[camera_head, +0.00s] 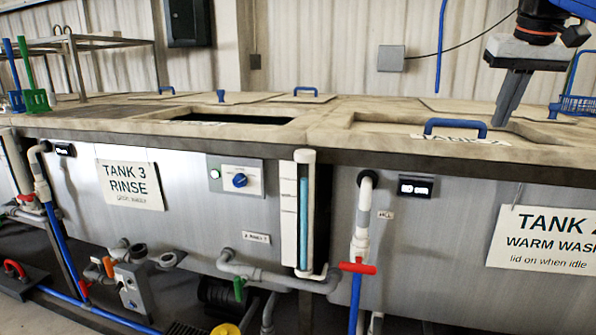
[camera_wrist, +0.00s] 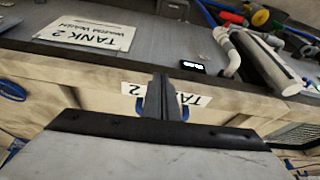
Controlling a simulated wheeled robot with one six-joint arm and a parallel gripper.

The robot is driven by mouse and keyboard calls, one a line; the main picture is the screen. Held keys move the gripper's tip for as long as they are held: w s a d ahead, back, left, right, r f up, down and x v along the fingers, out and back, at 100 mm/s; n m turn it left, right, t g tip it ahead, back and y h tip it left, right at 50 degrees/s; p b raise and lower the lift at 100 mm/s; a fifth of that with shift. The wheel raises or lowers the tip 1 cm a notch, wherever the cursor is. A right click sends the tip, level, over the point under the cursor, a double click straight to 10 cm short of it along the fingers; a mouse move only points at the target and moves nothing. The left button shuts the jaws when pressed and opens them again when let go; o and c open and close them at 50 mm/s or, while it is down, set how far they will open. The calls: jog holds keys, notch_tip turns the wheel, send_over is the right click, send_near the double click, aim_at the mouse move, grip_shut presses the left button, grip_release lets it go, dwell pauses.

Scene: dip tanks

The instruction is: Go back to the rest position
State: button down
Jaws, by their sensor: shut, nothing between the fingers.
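My gripper (camera_head: 507,108) hangs at the upper right of the head view, fingers pointing down and shut with nothing between them.
Tank 3 has a dark opening (camera_head: 225,118) in its top. A blue wire basket (camera_head: 574,104) stands at the far right. Green brushes (camera_head: 37,101) stand at the left. A white pipe with a red valve handle (camera_head: 357,267) runs down the front.

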jog(key=s+a+f, duration=0.4)
jog(key=s+f, duration=0.2)
jog(key=f, duration=0.7)
jog(key=s+a+f+n, duration=0.1)
jog(key=s+a+f, duration=0.3)
jog(key=f, duration=0.9)
jog(key=s+a+f+n, duration=0.1)
jog(key=s+a+f, duration=0.3)
jog(key=s+f, duration=0.6)
notch_tip(320, 180, down, 3)
jog(key=shift+t+y, duration=0.3)
jog(key=shift+y, duration=0.1)
jog(key=shift+s, duration=0.1)
